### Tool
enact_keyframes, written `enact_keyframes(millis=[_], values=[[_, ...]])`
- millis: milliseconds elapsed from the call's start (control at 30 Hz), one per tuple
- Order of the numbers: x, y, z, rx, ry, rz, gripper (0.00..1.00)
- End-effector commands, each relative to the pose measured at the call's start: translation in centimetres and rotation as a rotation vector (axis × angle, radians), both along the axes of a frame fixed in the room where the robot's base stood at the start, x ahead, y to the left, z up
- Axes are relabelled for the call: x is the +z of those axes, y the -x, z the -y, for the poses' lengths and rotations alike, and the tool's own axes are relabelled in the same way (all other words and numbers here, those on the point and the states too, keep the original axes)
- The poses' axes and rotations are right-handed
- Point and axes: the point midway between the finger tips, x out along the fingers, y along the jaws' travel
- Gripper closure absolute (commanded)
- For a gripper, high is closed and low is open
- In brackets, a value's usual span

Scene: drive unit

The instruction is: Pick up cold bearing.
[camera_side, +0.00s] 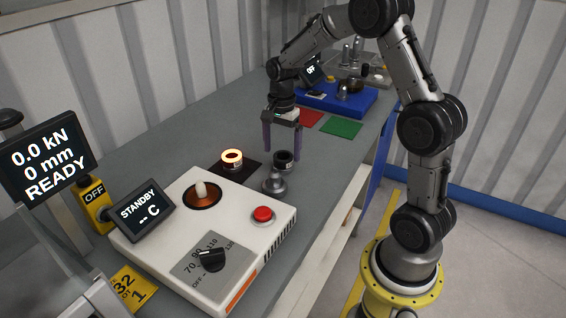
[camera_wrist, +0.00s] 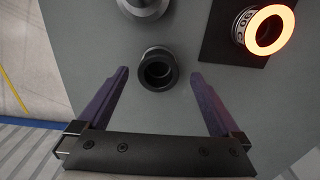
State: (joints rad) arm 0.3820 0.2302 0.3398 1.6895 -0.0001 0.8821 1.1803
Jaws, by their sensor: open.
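A dark, unlit ring-shaped bearing (camera_side: 284,160) sits on the grey bench, just behind a metal knob-like part. In the wrist view the dark bearing (camera_wrist: 157,69) lies between and slightly beyond my fingertips. A second bearing (camera_side: 232,158) glows orange-white on a black square mat; it also shows glowing at the upper right of the wrist view (camera_wrist: 269,30). My gripper (camera_side: 283,155) is open and empty, its two purple fingers pointing down around the dark bearing's place. In the wrist view my gripper (camera_wrist: 159,75) has its fingers wide apart, with no contact visible.
A metal part (camera_side: 274,182) stands close in front of the dark bearing. A white heater unit (camera_side: 205,235) with a red button (camera_side: 263,214) is nearer the camera. Red (camera_side: 309,119) and green (camera_side: 341,128) mats and a blue tray (camera_side: 318,101) lie farther back.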

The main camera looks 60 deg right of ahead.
Motion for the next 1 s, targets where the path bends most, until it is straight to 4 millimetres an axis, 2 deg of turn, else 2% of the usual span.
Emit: enact_keyframes(millis=[100, 233, 567, 1000], values=[[-1.9, 0.3, 0.3, -0.001, -0.002, -0.004, 0.0], [-3.5, 0.3, 0.3, 0.0, -0.001, -0.003, 0.0], [-4.1, 0.2, 0.3, 0.0, 0.0, 0.0, 0.0], [-4.0, 0.2, 0.3, 0.0, 0.0, 0.0, 0.79]])
